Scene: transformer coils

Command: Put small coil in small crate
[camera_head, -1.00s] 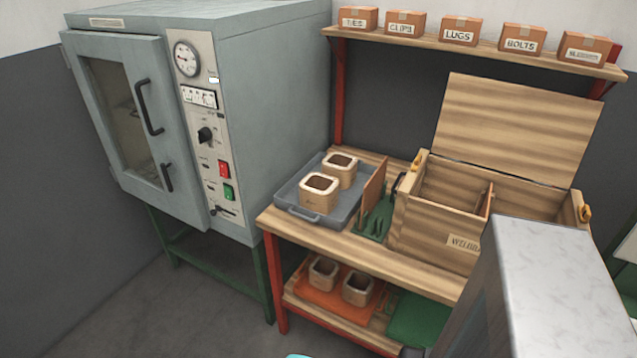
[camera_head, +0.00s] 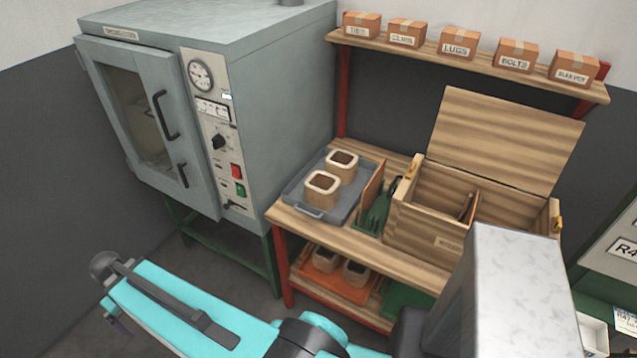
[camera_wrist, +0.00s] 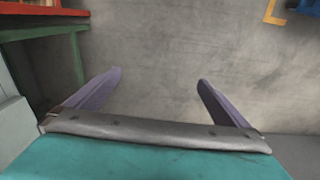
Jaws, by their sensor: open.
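Two squarish tan coils with dark hollow middles, a front one (camera_head: 322,189) and a rear one (camera_head: 342,166), stand in a grey tray (camera_head: 292,196) on the bench. Two more, a left one (camera_head: 326,260) and a right one (camera_head: 355,271), sit on an orange mat on the lower shelf. I cannot tell which is the small coil. A wooden crate (camera_head: 425,237) with its lid raised stands right of the tray; whether it is the small crate is unclear. My gripper (camera_wrist: 159,76) is open and empty over bare floor in the wrist view, away from the coils.
A grey oven (camera_head: 265,110) with a shut door stands left of the bench (camera_head: 360,255). Labelled boxes line the upper shelf (camera_head: 470,63). A green rack (camera_head: 372,212) stands between tray and crate. The floor in front of the oven is clear.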

